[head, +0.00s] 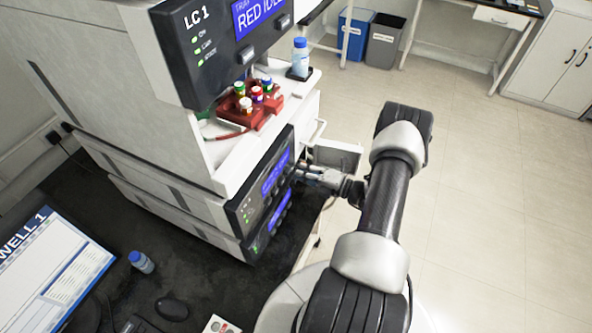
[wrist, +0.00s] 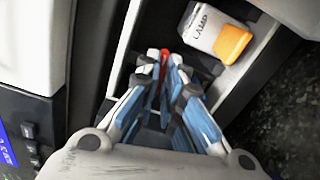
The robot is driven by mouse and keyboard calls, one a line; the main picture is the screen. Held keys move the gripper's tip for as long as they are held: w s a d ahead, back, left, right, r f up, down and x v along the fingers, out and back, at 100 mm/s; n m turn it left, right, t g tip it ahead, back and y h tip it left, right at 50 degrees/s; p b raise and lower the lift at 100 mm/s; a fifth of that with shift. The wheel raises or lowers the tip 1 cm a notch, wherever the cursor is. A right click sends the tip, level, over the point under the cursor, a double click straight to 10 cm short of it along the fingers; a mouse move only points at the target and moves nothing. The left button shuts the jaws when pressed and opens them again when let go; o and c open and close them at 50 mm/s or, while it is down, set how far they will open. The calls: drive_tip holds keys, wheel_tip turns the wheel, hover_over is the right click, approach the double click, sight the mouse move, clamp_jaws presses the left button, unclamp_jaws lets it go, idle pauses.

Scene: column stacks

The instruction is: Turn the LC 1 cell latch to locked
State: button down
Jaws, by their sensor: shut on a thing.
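The LC 1 stack (head: 190,30) stands at the left in the head view, several modules high. My gripper (head: 299,172) reaches to the right edge of its lower modules. In the wrist view my gripper (wrist: 165,65) has its blue-sided fingers drawn together at the tips. A small red piece (wrist: 164,58) shows between the tips, and it looks like the cell latch. The fingers hide most of it, so I cannot tell its angle. In the head view the latch is hidden by the gripper and the module's edge.
A white and orange LAMP part (wrist: 215,36) sits in a recess right beside the fingers. A grey panel (head: 337,157) stands out behind my gripper. A red vial rack (head: 262,118) and a blue-capped bottle (head: 300,60) stand on a ledge above. The floor at right is clear.

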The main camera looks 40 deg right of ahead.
drive_tip(key=n+b, duration=0.1)
drive_tip(key=n, duration=0.3)
drive_tip(key=shift+n+b, duration=0.3)
drive_tip(key=n+b, duration=0.1)
drive_tip(key=n, duration=0.2)
drive_tip(key=shift+n, duration=0.3)
drive_tip(key=n+b, duration=0.1)
drive_tip(key=n, duration=0.3)
drive_tip(key=shift+n+b, duration=0.75)
drive_tip(key=shift+n, duration=1.45)
drive_tip(key=c, duration=1.7)
unclamp_jaws()
